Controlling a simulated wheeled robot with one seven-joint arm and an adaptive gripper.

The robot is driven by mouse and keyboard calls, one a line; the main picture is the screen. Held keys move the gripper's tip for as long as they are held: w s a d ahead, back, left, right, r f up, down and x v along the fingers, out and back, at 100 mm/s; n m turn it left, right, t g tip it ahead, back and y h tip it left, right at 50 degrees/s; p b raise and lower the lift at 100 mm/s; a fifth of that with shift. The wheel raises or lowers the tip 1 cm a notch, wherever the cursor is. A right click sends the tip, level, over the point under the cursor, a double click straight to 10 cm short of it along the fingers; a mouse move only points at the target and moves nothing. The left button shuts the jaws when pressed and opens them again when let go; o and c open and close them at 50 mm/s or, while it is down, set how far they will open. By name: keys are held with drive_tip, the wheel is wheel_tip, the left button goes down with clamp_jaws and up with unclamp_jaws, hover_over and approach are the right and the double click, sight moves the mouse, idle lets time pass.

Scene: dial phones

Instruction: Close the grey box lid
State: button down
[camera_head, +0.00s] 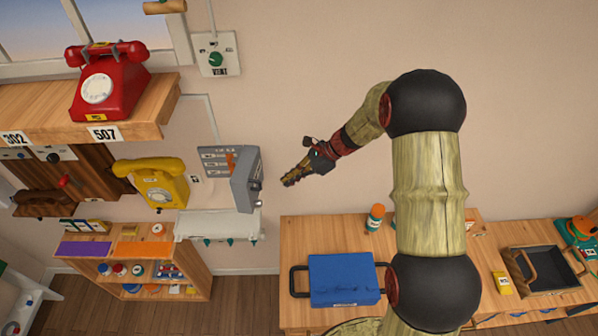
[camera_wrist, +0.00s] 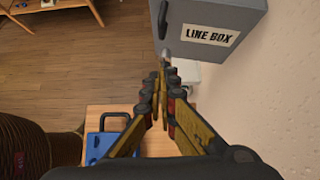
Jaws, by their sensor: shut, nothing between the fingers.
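The grey line box (camera_head: 215,160) is mounted on the wall, with labels and an orange part showing inside. Its grey lid (camera_head: 246,182) is open and stands out from the wall at the box's right side. In the wrist view the lid (camera_wrist: 225,15) fills the top, with a "LINE BOX" label and a dark handle at its left edge. My gripper (camera_head: 288,182) is shut and empty, to the right of the lid in the head view and apart from it there. In the wrist view its fingertips (camera_wrist: 162,72) are just below the lid's lower left corner; contact cannot be told.
A yellow phone (camera_head: 158,185) hangs left of the box, and a red phone (camera_head: 100,85) sits on the upper left shelf. A white wall shelf (camera_head: 215,224) is below the box. A blue case (camera_head: 344,279) lies on the wooden bench (camera_head: 292,240) below my arm.

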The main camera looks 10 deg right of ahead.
drive_tip(key=w+a+f+p, duration=0.1)
drive_tip(key=a+f, duration=0.1)
drive_tip(key=a, duration=0.3)
drive_tip(key=shift+a+p, duration=0.35)
